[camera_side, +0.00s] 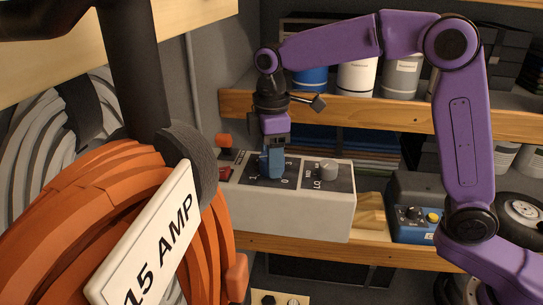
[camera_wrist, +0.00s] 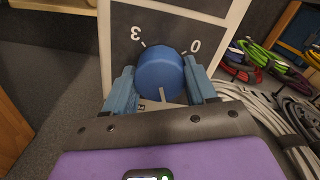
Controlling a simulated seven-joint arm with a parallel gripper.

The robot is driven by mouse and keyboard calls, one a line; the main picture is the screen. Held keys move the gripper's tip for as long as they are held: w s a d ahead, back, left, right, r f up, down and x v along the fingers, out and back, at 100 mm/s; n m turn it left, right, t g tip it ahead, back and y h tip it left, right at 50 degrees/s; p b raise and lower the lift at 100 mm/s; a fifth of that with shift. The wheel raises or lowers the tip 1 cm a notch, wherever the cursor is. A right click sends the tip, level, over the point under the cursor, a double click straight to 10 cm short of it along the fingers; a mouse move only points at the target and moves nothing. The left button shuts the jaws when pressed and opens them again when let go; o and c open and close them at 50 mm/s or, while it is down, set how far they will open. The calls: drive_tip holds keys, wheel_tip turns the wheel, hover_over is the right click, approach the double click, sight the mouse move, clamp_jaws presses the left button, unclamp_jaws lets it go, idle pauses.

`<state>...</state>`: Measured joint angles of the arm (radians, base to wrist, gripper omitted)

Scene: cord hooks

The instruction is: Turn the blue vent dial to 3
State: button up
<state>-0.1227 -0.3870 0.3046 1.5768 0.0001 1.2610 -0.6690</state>
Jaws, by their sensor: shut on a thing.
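The blue vent dial (camera_wrist: 158,70) sits on a dark panel face in the wrist view. A pale line on the dial's near side points toward my wrist, away from both numerals. My gripper (camera_wrist: 161,78) has one blue finger on each side of the dial and is shut on it.
A grey knob (camera_side: 328,170) marked HI and LO stands right of my gripper on the box. A red switch (camera_side: 225,169) is at its left end. Orange cord (camera_side: 70,205) with a 15 AMP tag (camera_side: 150,240) fills the left foreground. A shelf edge (camera_side: 390,113) runs behind.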

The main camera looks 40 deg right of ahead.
drive_tip(key=m, duration=0.4)
drive_tip(key=shift+r+m, duration=0.1)
drive_tip(key=shift+m, duration=0.3)
drive_tip(key=m, duration=0.4)
drive_tip(key=shift+m, duration=0.3)
drive_tip(key=m, duration=1.1)
drive_tip(key=shift+m, duration=0.3)
drive_tip(key=m, duration=0.3)
drive_tip(key=shift+m, duration=0.4)
drive_tip(key=m, duration=0.6)
